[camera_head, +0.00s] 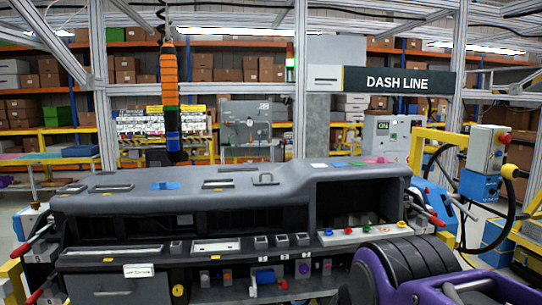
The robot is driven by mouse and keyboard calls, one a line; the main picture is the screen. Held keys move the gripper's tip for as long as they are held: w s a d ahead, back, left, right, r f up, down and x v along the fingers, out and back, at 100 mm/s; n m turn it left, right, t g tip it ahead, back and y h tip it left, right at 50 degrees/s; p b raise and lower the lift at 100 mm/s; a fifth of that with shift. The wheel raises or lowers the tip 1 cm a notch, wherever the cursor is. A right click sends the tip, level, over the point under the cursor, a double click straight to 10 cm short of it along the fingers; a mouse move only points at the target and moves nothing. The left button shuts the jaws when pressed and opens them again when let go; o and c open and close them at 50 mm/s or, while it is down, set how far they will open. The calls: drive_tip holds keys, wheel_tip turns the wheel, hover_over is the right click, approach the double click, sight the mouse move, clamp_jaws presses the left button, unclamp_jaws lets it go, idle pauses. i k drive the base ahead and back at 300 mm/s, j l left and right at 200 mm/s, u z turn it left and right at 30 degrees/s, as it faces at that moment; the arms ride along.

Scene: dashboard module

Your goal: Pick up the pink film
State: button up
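A small flat pink piece (376,160), which looks like the pink film, lies on the top right of the grey dashboard module (120,203). It is small and seen at a shallow angle, so its exact outline is hard to tell. A flat green piece (358,164) lies just left of it, and a white piece (318,165) lies further left. A blue piece (165,186) lies on the left part of the dashboard top. Dark and purple rounded parts at the lower right look like my arm. My gripper's fingers do not show.
An orange and blue tool (170,95) hangs over the dashboard's left side. Small coloured knobs (348,231) sit along the front ledge. Levers with red handles stick out at both ends. A yellow frame with a control box (489,150) stands at the right. Metal posts rise behind.

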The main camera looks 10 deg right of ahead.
sight(381, 160)
drive_tip(key=i+l, duration=0.25)
drive_tip(key=l, duration=0.15)
drive_tip(key=i+l, duration=0.2)
drive_tip(key=l, duration=0.2)
drive_tip(key=i+l, duration=0.25)
drive_tip(key=l, duration=0.15)
drive_tip(key=i+l, duration=0.2)
drive_tip(key=l, duration=0.15)
